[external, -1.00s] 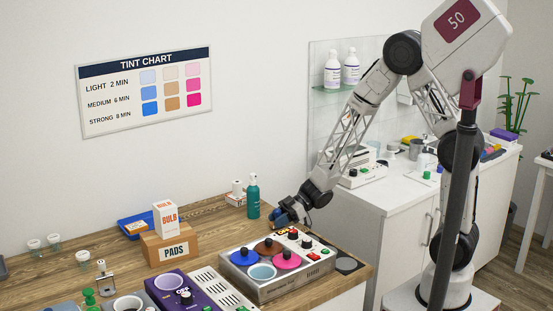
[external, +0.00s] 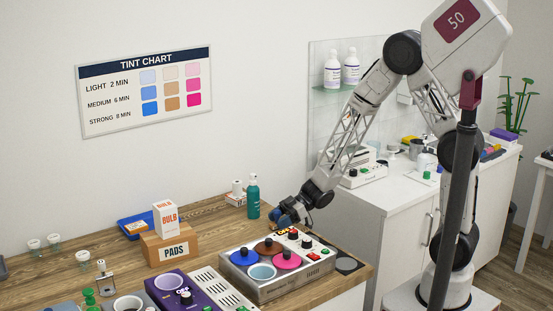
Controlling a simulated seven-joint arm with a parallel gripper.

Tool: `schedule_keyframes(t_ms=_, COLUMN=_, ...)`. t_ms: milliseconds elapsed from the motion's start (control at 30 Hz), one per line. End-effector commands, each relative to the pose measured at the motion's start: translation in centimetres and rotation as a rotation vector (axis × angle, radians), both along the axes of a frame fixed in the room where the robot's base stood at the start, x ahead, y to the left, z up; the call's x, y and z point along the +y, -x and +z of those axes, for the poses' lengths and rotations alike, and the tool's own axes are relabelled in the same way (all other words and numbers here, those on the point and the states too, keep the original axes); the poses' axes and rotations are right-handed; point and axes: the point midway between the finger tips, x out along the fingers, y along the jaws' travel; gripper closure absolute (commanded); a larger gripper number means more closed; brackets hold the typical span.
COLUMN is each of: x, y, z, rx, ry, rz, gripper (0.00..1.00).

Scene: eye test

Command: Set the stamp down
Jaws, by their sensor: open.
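My gripper (external: 280,217) is at the end of the arm, low over the back edge of the steel unit with coloured round lids. It is open, but its fingers are small, dark and partly hidden behind the unit. I cannot make out a stamp in or under it. A small green knobbed object (external: 89,297) at the bottom left of the wooden counter may be a stamp; I cannot tell for sure. It stands far from my gripper.
The steel unit (external: 291,288) stands close in front of my gripper. A teal bottle (external: 253,198), a PADS box (external: 172,252) with a BULB box (external: 165,219) on top, and a purple unit (external: 175,281) also stand on the wooden counter (external: 70,261). Some counter behind the steel unit is bare.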

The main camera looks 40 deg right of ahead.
Motion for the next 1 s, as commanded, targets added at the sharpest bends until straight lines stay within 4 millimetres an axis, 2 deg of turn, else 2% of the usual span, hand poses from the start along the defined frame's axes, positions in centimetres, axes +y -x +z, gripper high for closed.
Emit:
schedule_keyframes(t_ms=600, x=-5.8, y=1.0, z=2.5, rx=0.000, ry=0.000, rz=-0.002, gripper=0.41)
schedule_keyframes(t_ms=1000, x=-6.6, y=1.2, z=2.9, rx=0.000, ry=0.000, rz=0.001, gripper=0.41)
